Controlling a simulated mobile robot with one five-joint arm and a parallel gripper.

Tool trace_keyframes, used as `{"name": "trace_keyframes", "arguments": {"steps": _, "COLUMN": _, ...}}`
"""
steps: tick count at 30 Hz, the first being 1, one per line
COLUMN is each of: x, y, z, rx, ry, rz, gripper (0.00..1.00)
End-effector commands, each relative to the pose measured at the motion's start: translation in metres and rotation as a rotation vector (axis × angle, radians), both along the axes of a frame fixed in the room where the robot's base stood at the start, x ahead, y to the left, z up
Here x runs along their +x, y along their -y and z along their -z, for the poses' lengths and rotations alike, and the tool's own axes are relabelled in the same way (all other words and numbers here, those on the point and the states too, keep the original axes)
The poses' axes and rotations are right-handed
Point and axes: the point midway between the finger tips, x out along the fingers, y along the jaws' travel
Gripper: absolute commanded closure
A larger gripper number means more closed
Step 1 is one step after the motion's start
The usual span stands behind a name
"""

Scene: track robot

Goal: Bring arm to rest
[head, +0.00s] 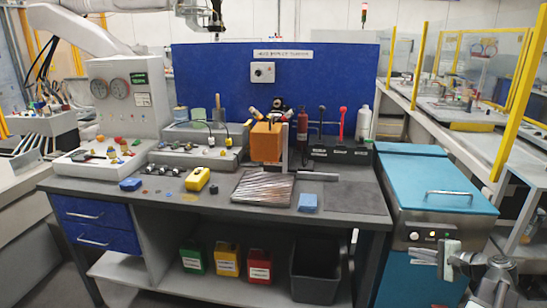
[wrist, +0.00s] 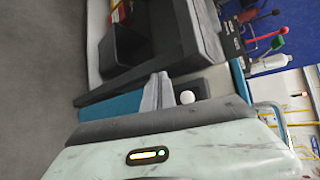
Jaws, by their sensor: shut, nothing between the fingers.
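My gripper (head: 449,259) shows at the lower right of the head view, in front of the teal-topped cabinet (head: 425,178). It is shut and empty, and well to the right of the workbench. My arm's grey links run from it to the lower right edge of the picture. The wrist view is turned on its side. A large pale, scuffed housing with a lit indicator fills its lower part, and no fingertips can be made out there.
Below stand several coloured bins and a black bin (head: 315,277). Yellow-framed clear panels (head: 512,100) stand at right.

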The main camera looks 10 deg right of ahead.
Motion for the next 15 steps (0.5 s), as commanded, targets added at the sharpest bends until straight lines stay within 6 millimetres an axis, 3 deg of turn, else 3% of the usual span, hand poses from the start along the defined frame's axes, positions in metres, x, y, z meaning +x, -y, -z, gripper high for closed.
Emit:
{"name": "trace_keyframes", "arguments": {"steps": 5, "x": 0.078, "y": -0.117, "z": 0.001, "rx": -0.002, "ry": -0.002, "rz": -0.214, "gripper": 1.0}}
{"name": "trace_keyframes", "arguments": {"steps": 7, "x": 0.101, "y": -0.175, "z": 0.007, "rx": -0.02, "ry": -0.025, "rz": -0.313, "gripper": 1.0}}
{"name": "trace_keyframes", "arguments": {"steps": 11, "x": 0.122, "y": -0.287, "z": 0.029, "rx": -0.103, "ry": -0.102, "rz": -0.512, "gripper": 1.0}}
{"name": "trace_keyframes", "arguments": {"steps": 12, "x": 0.123, "y": -0.32, "z": 0.038, "rx": -0.143, "ry": -0.129, "rz": -0.578, "gripper": 1.0}}
{"name": "trace_keyframes", "arguments": {"steps": 15, "x": 0.116, "y": -0.39, "z": 0.061, "rx": -0.262, "ry": -0.192, "rz": -0.736, "gripper": 1.0}}
